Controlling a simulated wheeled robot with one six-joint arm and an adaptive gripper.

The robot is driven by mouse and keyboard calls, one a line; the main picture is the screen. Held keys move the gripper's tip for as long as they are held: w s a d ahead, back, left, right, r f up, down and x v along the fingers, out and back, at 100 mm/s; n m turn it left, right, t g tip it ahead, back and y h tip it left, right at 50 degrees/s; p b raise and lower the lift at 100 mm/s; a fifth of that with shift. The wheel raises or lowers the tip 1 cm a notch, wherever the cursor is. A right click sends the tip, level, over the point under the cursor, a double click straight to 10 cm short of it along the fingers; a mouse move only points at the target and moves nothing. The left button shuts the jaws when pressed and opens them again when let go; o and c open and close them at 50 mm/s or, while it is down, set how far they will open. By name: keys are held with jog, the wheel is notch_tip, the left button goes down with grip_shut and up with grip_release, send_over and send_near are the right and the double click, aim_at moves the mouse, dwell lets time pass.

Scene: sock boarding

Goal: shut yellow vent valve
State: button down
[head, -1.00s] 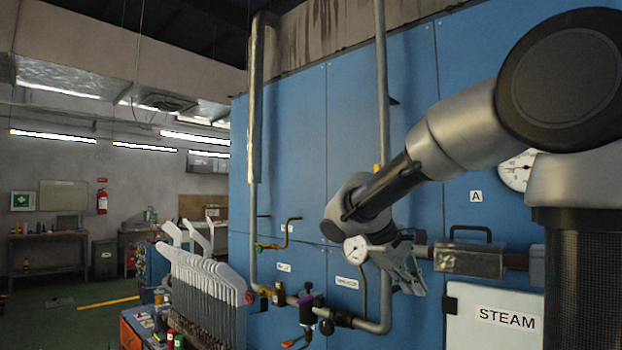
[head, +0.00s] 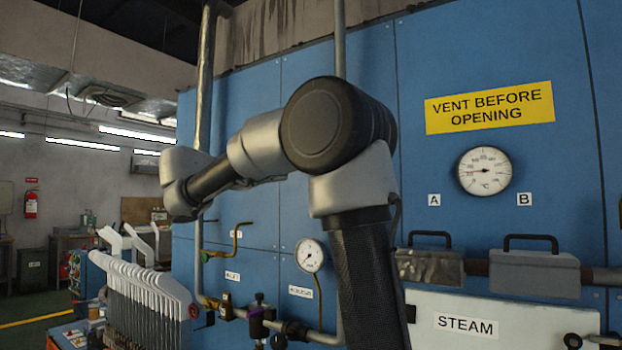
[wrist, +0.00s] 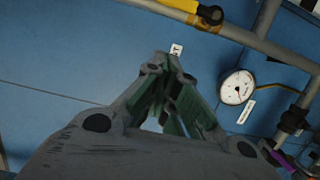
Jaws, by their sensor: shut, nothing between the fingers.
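In the wrist view, a yellow lever-like part (wrist: 183,5) with a black end shows at the top edge, close to a grey pipe. It is cut off by the frame, so I cannot tell its full setting. In the head view, a bent yellow-brass fitting (head: 216,254) projects from the pipework left of the small gauge; I cannot tell if it is the same part. My gripper (wrist: 165,68) is shut and empty, with its fingertips below the yellow part in the wrist picture and apart from it. In the head view my arm hides the gripper.
A yellow sign (head: 490,107) reads "VENT BEFORE OPENING" above a large gauge (head: 484,171). A white STEAM panel (head: 560,322) is at right; white sock boards (head: 140,283) stand at left.

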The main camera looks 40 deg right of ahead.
jog(key=s+d, duration=0.3)
jog(key=d, duration=0.8)
jog(key=shift+d, duration=0.2)
jog(key=shift+s, duration=0.1)
jog(key=shift+s+d+r+m, duration=0.1)
jog(key=shift+s+r+m, duration=0.05)
jog(key=shift+m, duration=0.25)
